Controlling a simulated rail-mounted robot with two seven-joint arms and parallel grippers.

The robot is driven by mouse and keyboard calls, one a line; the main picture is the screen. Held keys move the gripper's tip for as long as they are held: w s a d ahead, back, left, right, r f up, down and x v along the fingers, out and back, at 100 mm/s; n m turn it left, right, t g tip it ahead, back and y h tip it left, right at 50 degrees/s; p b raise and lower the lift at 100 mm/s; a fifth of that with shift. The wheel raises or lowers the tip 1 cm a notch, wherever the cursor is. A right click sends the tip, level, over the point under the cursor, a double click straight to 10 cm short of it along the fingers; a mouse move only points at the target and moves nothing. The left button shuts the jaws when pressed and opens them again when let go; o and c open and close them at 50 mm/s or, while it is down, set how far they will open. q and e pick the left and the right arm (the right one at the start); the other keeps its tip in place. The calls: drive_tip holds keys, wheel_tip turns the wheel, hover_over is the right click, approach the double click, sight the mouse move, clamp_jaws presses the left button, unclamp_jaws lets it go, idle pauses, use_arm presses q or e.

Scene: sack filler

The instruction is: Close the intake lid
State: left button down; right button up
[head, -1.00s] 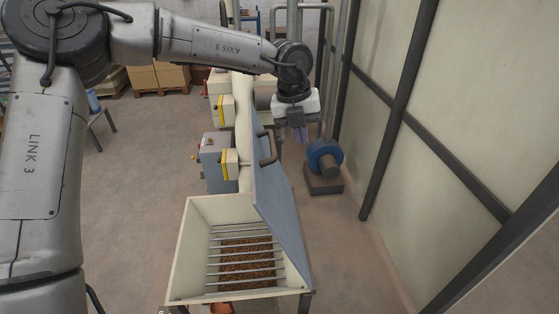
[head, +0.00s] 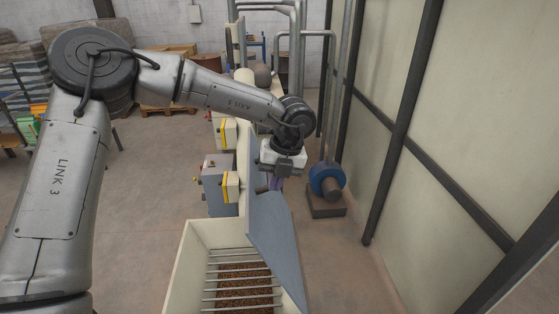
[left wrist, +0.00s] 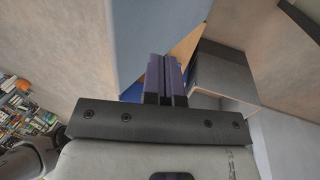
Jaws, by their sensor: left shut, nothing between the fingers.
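The intake lid (head: 272,232), a blue-grey panel, stands open and steeply tilted along the right side of the cream intake hopper (head: 180,268). Its dark handle (head: 262,190) is near the upper end, mostly hidden by my left gripper. My left gripper (head: 276,184) is at the lid's upper far end, with purple fingers pointing down. In the left wrist view the fingers (left wrist: 166,80) are shut and empty in front of a blue-grey surface that looks like the lid (left wrist: 160,28). I cannot tell whether they touch it. My right gripper is not in view.
Metal bars (head: 240,283) cross the hopper above brown material. A blue motor (head: 327,180) on a block stands right of the lid, near pipes. A grey control box (head: 217,183) is on the left. A panelled wall (head: 450,130) closes the right side; floor between is clear.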

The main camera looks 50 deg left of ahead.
sight(255, 204)
use_arm(q)
drive_tip(key=shift+s+a+f+p, duration=0.5)
drive_tip(key=shift+s+f, duration=0.2)
drive_tip(key=shift+s, duration=0.2)
drive_tip(key=shift+s+a+f+p, duration=0.4)
drive_tip(key=shift+s+a+f, duration=0.2)
drive_tip(key=shift+s, duration=0.25)
